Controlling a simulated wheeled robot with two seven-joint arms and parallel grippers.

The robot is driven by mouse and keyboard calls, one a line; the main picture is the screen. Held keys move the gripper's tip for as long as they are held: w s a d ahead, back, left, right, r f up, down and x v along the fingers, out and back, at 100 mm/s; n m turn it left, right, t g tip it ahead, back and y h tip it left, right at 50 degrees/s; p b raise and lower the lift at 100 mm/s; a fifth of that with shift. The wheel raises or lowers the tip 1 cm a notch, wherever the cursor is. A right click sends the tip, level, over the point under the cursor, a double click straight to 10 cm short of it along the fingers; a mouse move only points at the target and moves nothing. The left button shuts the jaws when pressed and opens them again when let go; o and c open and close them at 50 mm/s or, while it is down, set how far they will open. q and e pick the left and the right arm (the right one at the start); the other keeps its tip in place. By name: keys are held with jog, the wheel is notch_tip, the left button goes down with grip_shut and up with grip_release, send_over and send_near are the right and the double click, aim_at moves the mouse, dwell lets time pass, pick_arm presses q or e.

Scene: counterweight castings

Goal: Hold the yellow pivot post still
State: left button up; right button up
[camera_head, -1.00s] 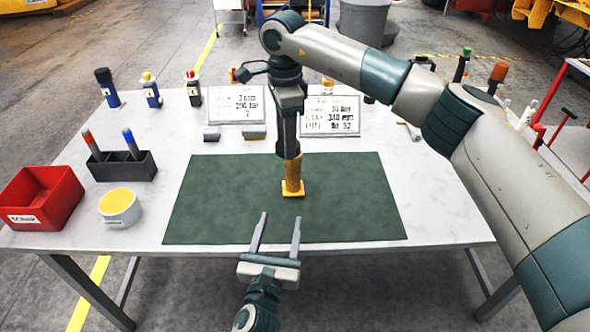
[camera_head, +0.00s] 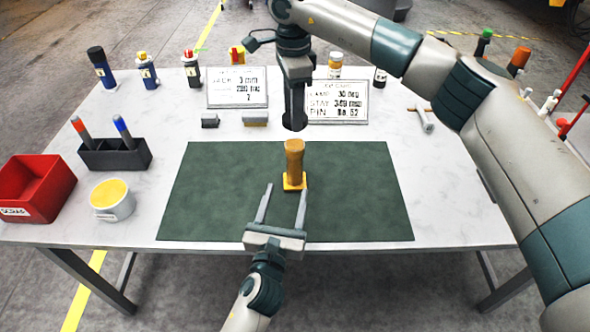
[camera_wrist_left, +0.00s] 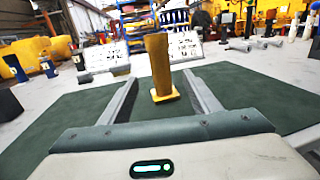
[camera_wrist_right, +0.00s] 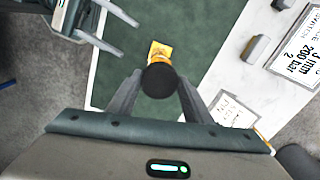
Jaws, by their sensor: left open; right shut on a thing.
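The yellow pivot post (camera_head: 294,160) stands upright on its square yellow base (camera_head: 289,185) on the green mat. It also shows upright in the left wrist view (camera_wrist_left: 160,62). My left gripper (camera_head: 286,189) is open and low over the mat, in front of the post. In the left wrist view its fingers point towards the post, one to each side, with gaps. My right gripper (camera_head: 294,112) is shut on a dark round piece (camera_wrist_right: 160,78), above and behind the post in the head view. In the right wrist view this piece hides most of the post.
The green mat (camera_head: 220,200) is mostly bare. A red bin (camera_head: 35,185), a pale cup (camera_head: 112,202) and a dark pen holder (camera_head: 115,155) stand at left. Two sign plates (camera_head: 237,88), small blocks and bottles stand behind the mat.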

pick_arm(q)
jog(key=shift+w+d, duration=0.35)
jog(key=shift+w, duration=1.6)
jog(key=shift+w+d, duration=0.4)
jog(key=shift+w, duration=1.5)
jog(key=shift+w+d, duration=0.35)
jog(key=shift+w, duration=1.6)
grip_shut()
pick_arm(e)
send_over(293, 145)
jog(key=shift+f, duration=2.45)
jog(key=shift+f, duration=0.1)
jog(key=shift+f, duration=0.8)
jog(key=shift+f, duration=0.55)
